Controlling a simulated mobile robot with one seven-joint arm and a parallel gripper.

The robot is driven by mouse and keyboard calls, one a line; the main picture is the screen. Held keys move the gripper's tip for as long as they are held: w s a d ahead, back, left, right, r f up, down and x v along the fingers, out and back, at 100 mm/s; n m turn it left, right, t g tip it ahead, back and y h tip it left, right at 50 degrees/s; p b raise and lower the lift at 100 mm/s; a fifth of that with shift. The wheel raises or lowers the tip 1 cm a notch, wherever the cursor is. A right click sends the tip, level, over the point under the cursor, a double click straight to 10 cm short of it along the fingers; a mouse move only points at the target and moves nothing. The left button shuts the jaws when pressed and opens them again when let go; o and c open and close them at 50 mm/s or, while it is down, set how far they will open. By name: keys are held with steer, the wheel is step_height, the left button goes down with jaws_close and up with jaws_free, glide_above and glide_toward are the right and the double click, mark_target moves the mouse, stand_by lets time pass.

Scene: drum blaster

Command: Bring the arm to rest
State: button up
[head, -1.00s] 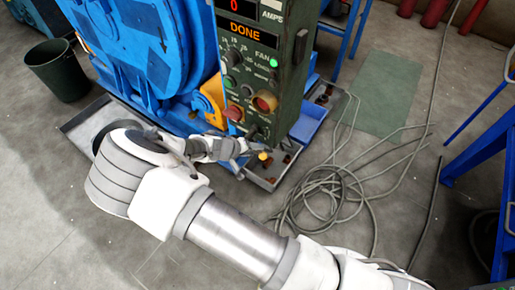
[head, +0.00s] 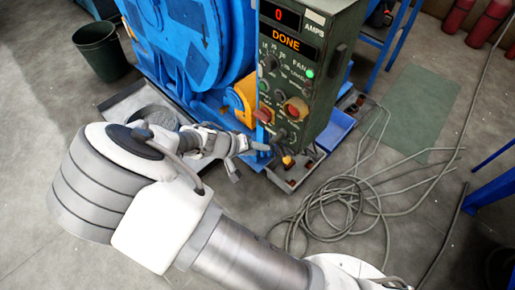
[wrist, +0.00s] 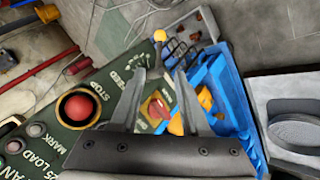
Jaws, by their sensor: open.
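My arm reaches from the bottom edge of the head view, bends at a large white and grey joint (head: 105,165), and ends near the control panel. My gripper (wrist: 161,74) is open in the wrist view, with nothing between its fingers. The green control panel (head: 320,75) stands just beyond it and fills much of the wrist view. A red knob (wrist: 157,108) shows behind the gap between the fingers; I cannot tell whether anything touches. A large red button (wrist: 78,107) is left of the fingers. The panel display (head: 286,42) reads DONE, with 0 above.
The blue machine (head: 195,45) stands behind the arm. A dark green bin (head: 101,50) is at left. Coiled grey cables (head: 335,212) lie on the floor at right. A blue frame (head: 492,190) stands at the right edge. Floor at lower left is clear.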

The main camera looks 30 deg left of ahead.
stand_by(0.3)
steer(key=w+d+r+m+g+y, duration=0.3)
steer(key=d+r+m+g+y, duration=0.15)
steer(key=d+r, duration=1.65)
steer(key=s+d+r+m+t, duration=0.2)
steer(key=s+d+r+t, duration=0.1)
steer(key=s+d+r, duration=1)
step_height(320, 180, up, 16)
steer(key=d+p, duration=0.1)
steer(key=p, duration=1.5)
steer(key=shift+r, duration=0.25)
steer(key=shift+h, duration=0.25)
